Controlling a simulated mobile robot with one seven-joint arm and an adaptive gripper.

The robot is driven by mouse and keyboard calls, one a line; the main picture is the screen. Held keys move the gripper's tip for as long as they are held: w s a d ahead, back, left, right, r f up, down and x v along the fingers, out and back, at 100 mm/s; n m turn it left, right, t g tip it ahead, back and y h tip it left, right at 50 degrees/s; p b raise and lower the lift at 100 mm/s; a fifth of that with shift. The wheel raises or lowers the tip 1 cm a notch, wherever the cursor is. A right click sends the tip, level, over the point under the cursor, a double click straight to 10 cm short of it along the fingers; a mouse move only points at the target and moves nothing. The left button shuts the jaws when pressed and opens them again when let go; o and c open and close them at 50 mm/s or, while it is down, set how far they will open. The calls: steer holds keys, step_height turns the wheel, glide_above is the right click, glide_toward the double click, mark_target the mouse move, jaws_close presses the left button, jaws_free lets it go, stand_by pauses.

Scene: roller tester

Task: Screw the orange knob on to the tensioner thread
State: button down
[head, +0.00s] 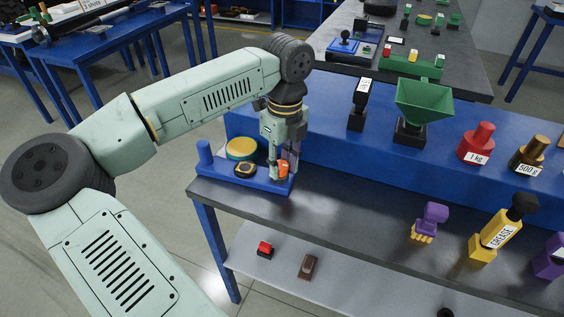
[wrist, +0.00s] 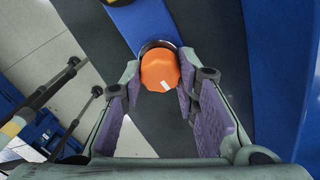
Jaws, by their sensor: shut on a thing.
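The orange knob (head: 283,168) is at the right end of the blue roller tester base (head: 222,176) on the bench. My gripper (head: 283,174) points down there with its fingers around the knob. In the wrist view the orange knob (wrist: 160,70) sits between the purple finger pads of my gripper (wrist: 160,80), with a small white mark on its face. A dark ring with a pale edge shows just behind the knob. The tensioner thread is hidden, so I cannot tell whether the knob is on it.
The base also carries a yellow-topped green roller (head: 241,149), a black and yellow part (head: 245,170) and a blue post (head: 204,153). A green funnel (head: 424,101) and weights stand on the blue shelf behind.

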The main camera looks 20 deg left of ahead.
steer(key=shift+a+h, duration=0.3)
steer(key=shift+h, duration=0.4)
steer(key=shift+d, duration=0.1)
steer(key=m, duration=0.4)
steer(key=shift+b, duration=0.35)
steer(key=m, duration=0.4)
steer(key=shift+g+y, duration=0.3)
